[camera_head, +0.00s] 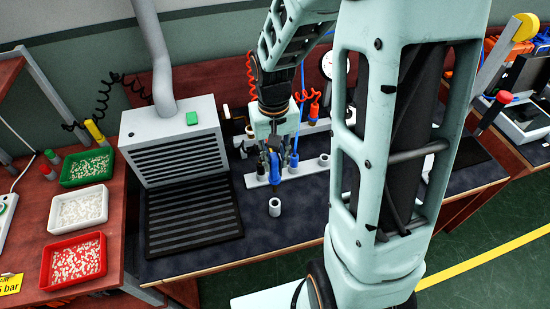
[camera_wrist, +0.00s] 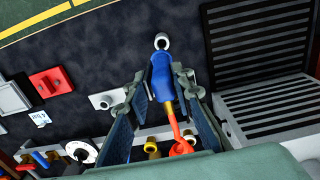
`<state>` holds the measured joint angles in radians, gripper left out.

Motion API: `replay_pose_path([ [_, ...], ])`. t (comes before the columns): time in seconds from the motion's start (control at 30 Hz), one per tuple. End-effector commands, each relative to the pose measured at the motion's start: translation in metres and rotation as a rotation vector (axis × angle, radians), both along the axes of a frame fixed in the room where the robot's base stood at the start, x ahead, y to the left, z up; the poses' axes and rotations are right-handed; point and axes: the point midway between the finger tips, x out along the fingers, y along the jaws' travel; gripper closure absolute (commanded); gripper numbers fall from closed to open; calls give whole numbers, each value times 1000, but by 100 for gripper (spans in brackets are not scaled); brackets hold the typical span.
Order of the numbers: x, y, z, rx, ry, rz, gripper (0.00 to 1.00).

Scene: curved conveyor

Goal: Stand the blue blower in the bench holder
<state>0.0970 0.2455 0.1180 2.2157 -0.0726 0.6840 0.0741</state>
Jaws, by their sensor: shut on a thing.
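The blue blower (camera_head: 275,170) hangs between the fingers of my gripper (camera_head: 268,162), over the dark bench mat. In the wrist view the blower (camera_wrist: 161,77) lies between the two fingers of my gripper (camera_wrist: 158,86), with an orange-red part running back from it. A short white open-topped cylinder (camera_head: 274,207), which looks like the bench holder, stands upright on the mat just in front of the blower. In the wrist view this holder (camera_wrist: 161,41) shows just beyond the blower's far end. I cannot tell whether they touch.
A grey fume hood (camera_head: 175,135) with a slatted black tray (camera_head: 190,218) stands left of the holder. A white rail (camera_head: 262,180) with fittings lies behind the blower. Red and blue hoses rise at the back. The mat (camera_head: 300,230) right of the holder is clear.

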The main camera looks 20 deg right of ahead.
Motion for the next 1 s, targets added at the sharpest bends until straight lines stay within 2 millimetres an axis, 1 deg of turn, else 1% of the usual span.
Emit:
replay_pose_path([
  [0.27, 0, 0, -15, 0, 0, 0, 95],
  [0.6, 0, 0, -48, 0, -1, 0, 95],
  [0.7, 0, 0, -54, 0, -1, 0, 95],
  [0.83, 0, 0, -58, 0, -1, 0, 95],
  [1.0, 0, 0, -58, 0, -1, 0, 95],
])
